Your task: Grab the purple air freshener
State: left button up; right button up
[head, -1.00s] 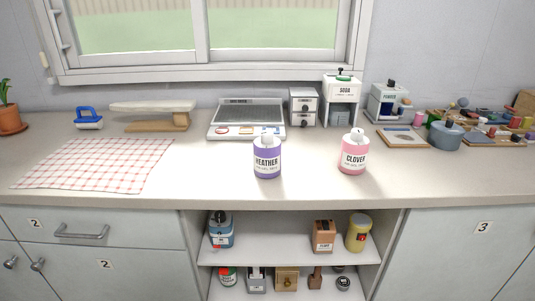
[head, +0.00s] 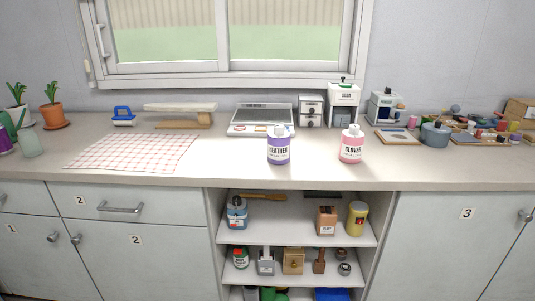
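The purple air freshener (head: 279,150) is a purple bottle with a white top and a white label reading HEATHER. It stands upright on the counter (head: 320,172), near the front edge and in front of the grey tray-like appliance. A pink bottle (head: 351,149) labelled CLOVER stands upright to its right, apart from it. Neither of my grippers shows in the head view.
A grey appliance (head: 262,118) and a small white drawer unit (head: 311,111) stand behind the bottles. A checked cloth (head: 132,153) lies to the left. Open shelves (head: 290,238) with several items are below the counter. The counter between cloth and purple bottle is clear.

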aim_at(279, 146)
jog(key=u, duration=1)
jog(key=i, duration=0.5)
jog(key=u, duration=0.05)
